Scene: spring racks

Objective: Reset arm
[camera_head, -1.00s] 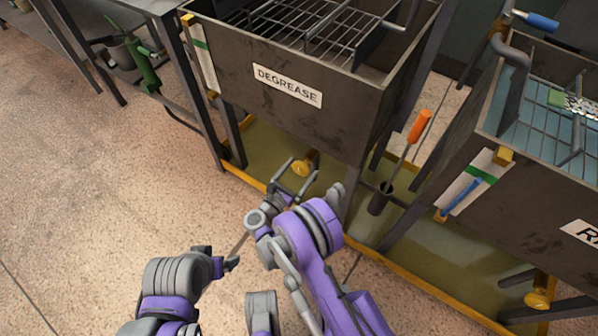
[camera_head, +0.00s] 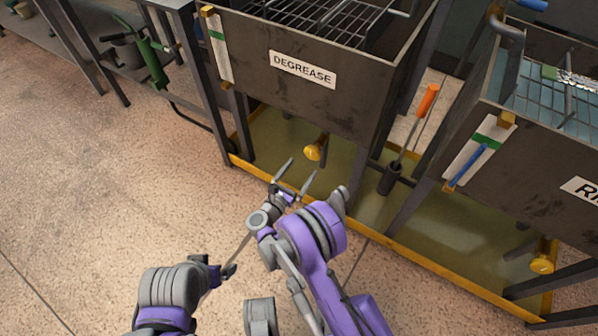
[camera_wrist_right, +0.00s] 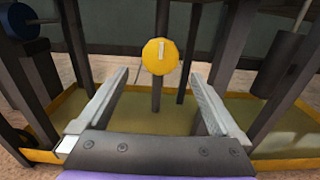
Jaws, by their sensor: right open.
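My right gripper (camera_head: 297,179) is open and empty, in front of the degrease tank and above the edge of the yellow-rimmed floor tray. In the right wrist view its two fingers (camera_wrist_right: 158,102) are spread apart. A yellow round valve knob (camera_wrist_right: 160,56) with a pale mark shows beyond and between them, not touched. The same knob (camera_head: 313,152) shows just past the fingertips in the head view. My left arm (camera_head: 168,290) is at the lower left; its gripper's jaws are too unclear to judge.
The degrease tank (camera_head: 270,91) with a wire rack (camera_head: 330,18) stands ahead. A second tank (camera_head: 520,165) is at the right, with another yellow knob (camera_head: 542,264) below. An orange-handled tool (camera_head: 428,98) stands in a dark holder between them. Open floor (camera_head: 90,190) lies at the left.

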